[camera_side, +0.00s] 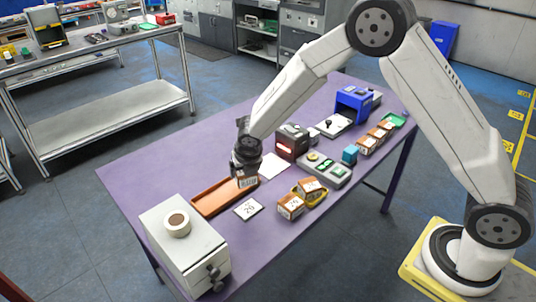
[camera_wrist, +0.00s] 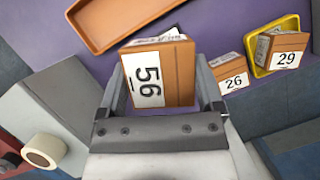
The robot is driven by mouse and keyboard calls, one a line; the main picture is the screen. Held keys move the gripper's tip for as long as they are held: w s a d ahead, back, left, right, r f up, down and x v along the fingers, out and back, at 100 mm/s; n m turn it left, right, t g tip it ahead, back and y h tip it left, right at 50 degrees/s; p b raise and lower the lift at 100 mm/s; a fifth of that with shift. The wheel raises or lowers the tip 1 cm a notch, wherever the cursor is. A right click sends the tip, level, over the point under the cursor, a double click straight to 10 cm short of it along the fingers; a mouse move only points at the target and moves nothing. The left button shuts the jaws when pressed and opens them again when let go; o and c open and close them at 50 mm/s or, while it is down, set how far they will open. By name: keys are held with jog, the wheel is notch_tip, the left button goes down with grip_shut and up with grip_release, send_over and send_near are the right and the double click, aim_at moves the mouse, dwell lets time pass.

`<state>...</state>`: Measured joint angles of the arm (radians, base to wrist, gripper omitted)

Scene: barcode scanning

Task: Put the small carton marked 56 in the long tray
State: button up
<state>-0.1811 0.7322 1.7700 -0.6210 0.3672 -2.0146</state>
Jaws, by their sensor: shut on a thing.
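The small carton marked 56 (camera_wrist: 172,74) is brown with a white number label. It sits between the two fingers of my gripper (camera_wrist: 160,90), which is shut on it. In the side view the carton (camera_side: 247,183) hangs under my gripper (camera_side: 246,172), at the right end of the long tray. The long tray (camera_wrist: 82,38) is orange-brown and shallow; in the wrist view it lies beyond the carton to the upper left. In the side view the long tray (camera_side: 210,204) shows an empty stretch. Whether the carton is over the tray's rim or beside it is hard to tell.
A carton marked 26 (camera_wrist: 230,74) stands near a yellow tray (camera_wrist: 259,70) holding a carton marked 29 (camera_wrist: 284,55). A card marked 26 (camera_side: 249,208) lies by the long tray. A grey cabinet (camera_side: 184,245) with a tape roll stands front left. A scanner (camera_side: 291,142) stands behind.

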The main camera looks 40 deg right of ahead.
jog(key=shift+w+a+f, duration=0.1)
jog(key=shift+w+f, duration=1.05)
jog(key=shift+w, duration=0.25)
jog(key=shift+w+a+f, duration=0.15)
jog(key=shift+w+f, duration=1.05)
jog(key=shift+w, duration=0.2)
jog(key=shift+w+a+f, duration=0.1)
jog(key=shift+w+f, duration=1.05)
jog(key=shift+w, duration=0.25)
jog(key=shift+f, duration=0.1)
jog(key=shift+w+f, duration=0.25)
jog(key=shift+f, duration=1.5)
jog(key=shift+f, duration=0.2)
jog(key=o, duration=1.1)
jog(key=shift+o, duration=0.2)
